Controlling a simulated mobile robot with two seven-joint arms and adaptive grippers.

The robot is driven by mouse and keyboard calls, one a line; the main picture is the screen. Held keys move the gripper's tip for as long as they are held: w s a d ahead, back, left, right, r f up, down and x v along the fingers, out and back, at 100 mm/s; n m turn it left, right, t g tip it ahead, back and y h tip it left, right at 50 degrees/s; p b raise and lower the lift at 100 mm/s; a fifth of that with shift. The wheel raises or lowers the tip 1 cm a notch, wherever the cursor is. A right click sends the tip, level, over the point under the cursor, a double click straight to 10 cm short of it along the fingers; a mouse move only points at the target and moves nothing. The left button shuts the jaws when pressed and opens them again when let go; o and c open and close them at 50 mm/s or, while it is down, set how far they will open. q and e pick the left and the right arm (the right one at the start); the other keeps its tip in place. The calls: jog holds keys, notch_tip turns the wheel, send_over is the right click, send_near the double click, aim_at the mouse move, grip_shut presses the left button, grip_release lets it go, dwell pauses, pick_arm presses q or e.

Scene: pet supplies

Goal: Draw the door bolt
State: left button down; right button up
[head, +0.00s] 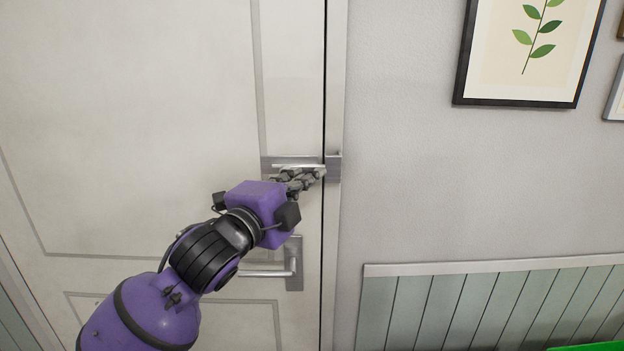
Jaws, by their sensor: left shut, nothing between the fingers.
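A white door (130,100) fills the left of the head view, its right edge at the dark gap by the frame. The metal door bolt (292,161) is mounted near that edge, and a catch piece (334,167) sits on the frame. My left gripper (318,174) is shut and empty, right at the lower side of the bolt. Its fingers hide part of the bolt, and I cannot tell whether they touch it. A lever handle (293,265) is below, partly behind my wrist. My right gripper is not in view.
A grey wall (420,190) is right of the door, with a framed leaf picture (530,50) high up and green panelling (480,305) below. A bright green thing (588,347) shows at the bottom right corner. The space before the wall looks clear.

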pick_arm(q)
jog(key=shift+d, duration=0.1)
jog(key=a, duration=0.4)
dwell(0.3)
